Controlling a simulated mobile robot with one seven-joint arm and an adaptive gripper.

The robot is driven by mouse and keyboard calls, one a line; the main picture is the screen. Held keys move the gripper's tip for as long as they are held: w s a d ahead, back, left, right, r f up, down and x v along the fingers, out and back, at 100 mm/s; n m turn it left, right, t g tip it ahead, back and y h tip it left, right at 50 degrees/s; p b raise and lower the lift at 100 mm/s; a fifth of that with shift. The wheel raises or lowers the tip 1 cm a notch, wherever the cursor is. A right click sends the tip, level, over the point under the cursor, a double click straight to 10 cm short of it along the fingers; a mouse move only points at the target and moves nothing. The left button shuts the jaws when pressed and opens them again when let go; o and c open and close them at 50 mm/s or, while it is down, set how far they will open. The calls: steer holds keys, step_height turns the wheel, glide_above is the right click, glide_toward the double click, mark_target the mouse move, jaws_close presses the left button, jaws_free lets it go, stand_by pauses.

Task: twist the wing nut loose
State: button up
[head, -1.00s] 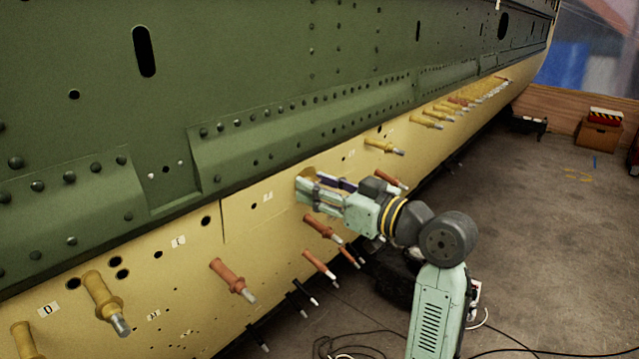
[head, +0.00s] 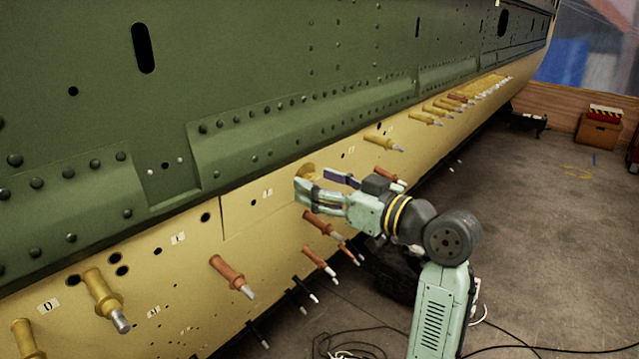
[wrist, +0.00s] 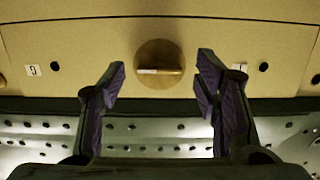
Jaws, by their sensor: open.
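The wing nut, a round gold disc with a pale bar across it, (wrist: 159,52) sits on the cream skin panel (wrist: 70,50) in the wrist view. Its bar lies about level in that view. In the head view, part of the wing nut (head: 308,168) shows just behind my fingertips. My gripper (head: 315,184) is open and empty, facing the panel. In the wrist view, the purple-padded fingers of my gripper (wrist: 161,77) are spread, one to each side of the wing nut, and appear short of it, not touching.
Copper-coloured fasteners (head: 318,225) stick out of the panel below and beside my gripper. Gold fasteners (head: 383,143) run along the panel to the upper right. Black cables (head: 350,340) lie on the floor. The floor at right is mostly clear.

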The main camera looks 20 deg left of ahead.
steer(key=v, duration=1.1)
steer(key=shift+d, duration=0.2)
